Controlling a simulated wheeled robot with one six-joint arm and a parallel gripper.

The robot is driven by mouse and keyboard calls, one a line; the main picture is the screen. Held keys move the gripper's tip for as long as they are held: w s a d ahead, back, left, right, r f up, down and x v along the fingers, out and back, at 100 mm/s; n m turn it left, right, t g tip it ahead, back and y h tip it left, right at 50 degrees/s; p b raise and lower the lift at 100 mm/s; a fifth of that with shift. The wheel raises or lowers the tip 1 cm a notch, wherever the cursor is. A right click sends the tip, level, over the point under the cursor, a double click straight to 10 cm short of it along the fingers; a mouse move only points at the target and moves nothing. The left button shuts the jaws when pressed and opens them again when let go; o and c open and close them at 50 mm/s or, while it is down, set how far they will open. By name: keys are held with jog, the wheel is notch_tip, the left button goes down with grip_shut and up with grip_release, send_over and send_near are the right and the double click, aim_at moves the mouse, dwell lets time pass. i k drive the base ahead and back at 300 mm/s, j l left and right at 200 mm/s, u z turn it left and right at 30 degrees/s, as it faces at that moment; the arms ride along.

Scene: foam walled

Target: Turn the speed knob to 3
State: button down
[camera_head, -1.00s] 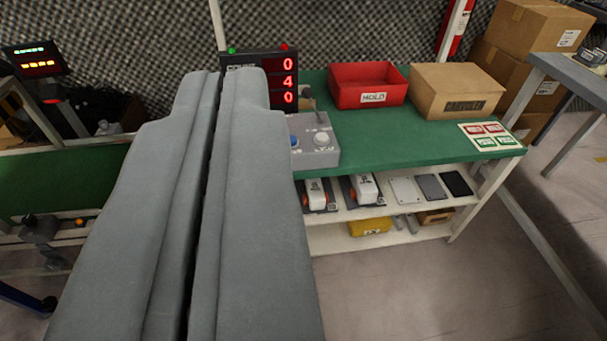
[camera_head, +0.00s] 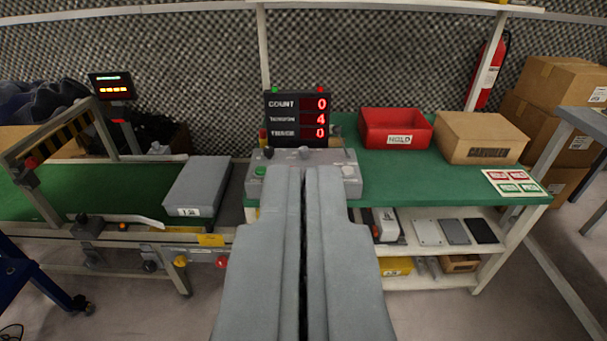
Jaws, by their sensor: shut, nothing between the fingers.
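A grey control box (camera_head: 331,158) stands on the green bench below the display. It carries a green button (camera_head: 260,171) at its left, a small black knob (camera_head: 268,153) behind that, and a pale round knob (camera_head: 348,170) at its right. I cannot read which one is the speed knob, nor any scale marks. My gripper (camera_head: 304,170) is shut and empty, pointing at the middle of the box and hiding much of its front face. I cannot tell whether the fingertips touch it. The display (camera_head: 297,118) shows red digits 0, 4 and 0.
A red bin (camera_head: 395,128) and a cardboard box (camera_head: 482,137) stand on the bench (camera_head: 440,175) to the right. A conveyor (camera_head: 100,205) with a grey box (camera_head: 198,186) lies to the left. A shelf with several items is below the bench.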

aim_at(268, 152)
jog(key=l+u, duration=0.5)
jog(key=l, duration=0.75)
jog(key=j+z, duration=0.25)
jog(key=j, duration=0.35)
jog(key=j+z, duration=0.25)
jog(key=j, duration=0.4)
jog(key=j+z, duration=0.25)
jog(key=j, duration=0.4)
jog(key=k+j+z, duration=0.25)
jog(key=j, duration=0.35)
jog(key=i+j, duration=0.25)
jog(key=i, duration=0.2)
jog(key=i+j, duration=0.3)
jog(key=i, duration=0.15)
jog(key=i+j+z, duration=0.1)
jog(key=i+j, duration=0.15)
jog(key=i, duration=0.2)
